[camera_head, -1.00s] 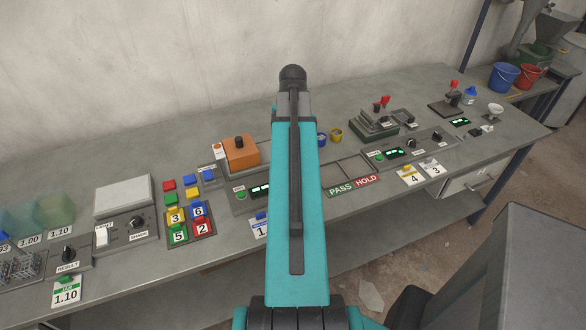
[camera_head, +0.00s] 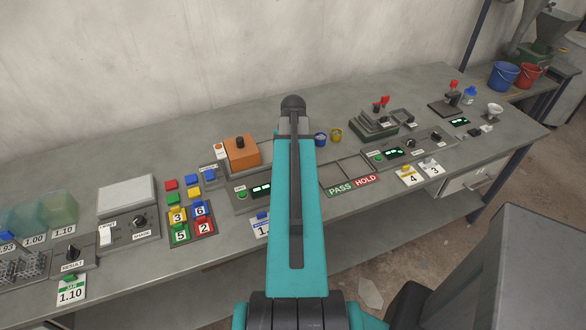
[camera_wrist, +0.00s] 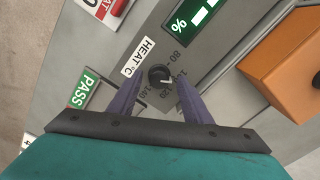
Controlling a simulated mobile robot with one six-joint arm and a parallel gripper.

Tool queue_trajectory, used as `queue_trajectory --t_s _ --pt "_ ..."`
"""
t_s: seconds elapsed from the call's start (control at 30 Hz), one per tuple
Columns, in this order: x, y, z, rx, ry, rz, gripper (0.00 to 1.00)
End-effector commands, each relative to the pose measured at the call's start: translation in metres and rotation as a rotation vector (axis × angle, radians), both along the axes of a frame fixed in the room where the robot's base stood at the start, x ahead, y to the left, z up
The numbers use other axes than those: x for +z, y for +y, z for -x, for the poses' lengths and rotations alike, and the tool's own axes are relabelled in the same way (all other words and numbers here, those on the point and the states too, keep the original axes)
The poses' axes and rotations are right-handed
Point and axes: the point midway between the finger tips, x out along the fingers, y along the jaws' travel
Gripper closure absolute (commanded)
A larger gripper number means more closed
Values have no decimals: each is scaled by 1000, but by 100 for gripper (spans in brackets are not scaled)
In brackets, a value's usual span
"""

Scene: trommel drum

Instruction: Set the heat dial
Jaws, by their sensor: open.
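The heat dial (camera_wrist: 158,75) is a small round black knob on a grey panel, seen in the wrist view beside a white HEAT °C label (camera_wrist: 138,57). Scale numbers, including 80, 120 and 140, stand around it. A pale mark shows on the knob, but I cannot tell exactly which number it points at. My gripper (camera_wrist: 158,84) is open, with one dark finger on each side of the dial in the picture. I cannot tell whether the fingers are at knob height or above it. In the head view my teal arm hides the dial and gripper.
A green-lit % display (camera_wrist: 200,18) and an orange box (camera_wrist: 290,65) lie close by in the wrist view. The green PASS plate (camera_wrist: 83,90) is left of the gripper. In the head view, the bench holds the orange box (camera_head: 241,153), number tiles (camera_head: 191,222) and other devices.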

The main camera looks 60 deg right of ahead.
Motion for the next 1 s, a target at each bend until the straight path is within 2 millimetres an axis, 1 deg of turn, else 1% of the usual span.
queue_trajectory --t_s 0.2,0.5,0.57,0.7,0.77,0.8,0.87,1.0 --pt "-8 0 0 -1 0 0 55" --pt "-9 0 1 -1 0 0 55" --pt "-9 0 1 -1 0 0 64" --pt "-9 -1 1 -1 -1 1 87" --pt "-8 -1 0 -1 -1 1 97" --pt "-8 7 2 -1 -1 0 96" --pt "-8 2 1 -1 -1 -1 97" --pt "-8 1 0 9 -2 -2 96"
